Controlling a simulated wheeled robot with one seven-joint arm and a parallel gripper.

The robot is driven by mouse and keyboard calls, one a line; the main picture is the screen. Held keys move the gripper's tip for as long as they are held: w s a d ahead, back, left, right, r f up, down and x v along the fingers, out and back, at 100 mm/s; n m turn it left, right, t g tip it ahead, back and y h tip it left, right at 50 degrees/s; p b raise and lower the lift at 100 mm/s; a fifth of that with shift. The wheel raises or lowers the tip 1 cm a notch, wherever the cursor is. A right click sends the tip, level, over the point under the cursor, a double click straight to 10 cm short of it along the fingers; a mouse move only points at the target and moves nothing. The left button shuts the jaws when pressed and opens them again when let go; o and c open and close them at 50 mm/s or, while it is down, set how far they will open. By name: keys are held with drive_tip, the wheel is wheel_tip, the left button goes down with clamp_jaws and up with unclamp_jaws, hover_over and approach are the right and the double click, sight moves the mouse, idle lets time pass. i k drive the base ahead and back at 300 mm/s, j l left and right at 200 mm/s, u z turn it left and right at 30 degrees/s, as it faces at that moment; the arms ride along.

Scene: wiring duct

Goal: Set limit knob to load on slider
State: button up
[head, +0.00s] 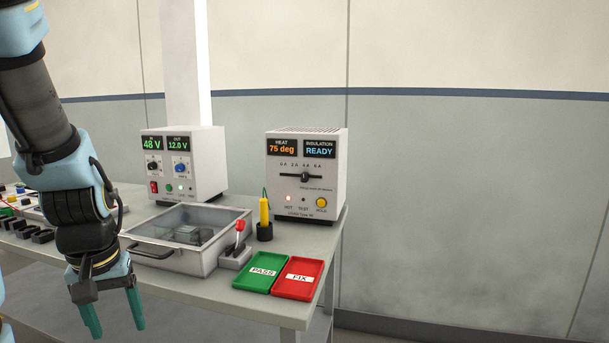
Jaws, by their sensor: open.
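The white instrument box with the slider (304,176) stands at the right end of the bench in the head view. Its displays read HEAT 75 deg and INSULATION READY. My gripper (114,332) is open and empty, pointing down in front of the bench, far left of the slider.
A lidded clear-topped case (158,259) with a handle sits mid-bench. A red-topped lever (239,232) and a yellow probe in a holder (264,214) stand beside it. Green PASS tray (276,262) and red FIX tray (316,267) lie at the front right. Small parts lie at left.

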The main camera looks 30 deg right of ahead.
sight(180, 166)
drive_tip(key=i+j+u, duration=0.15)
drive_tip(key=u, duration=0.2)
drive_tip(key=i+j+u, duration=0.1)
drive_tip(key=i+u, duration=0.6)
drive_tip(key=k, duration=0.05)
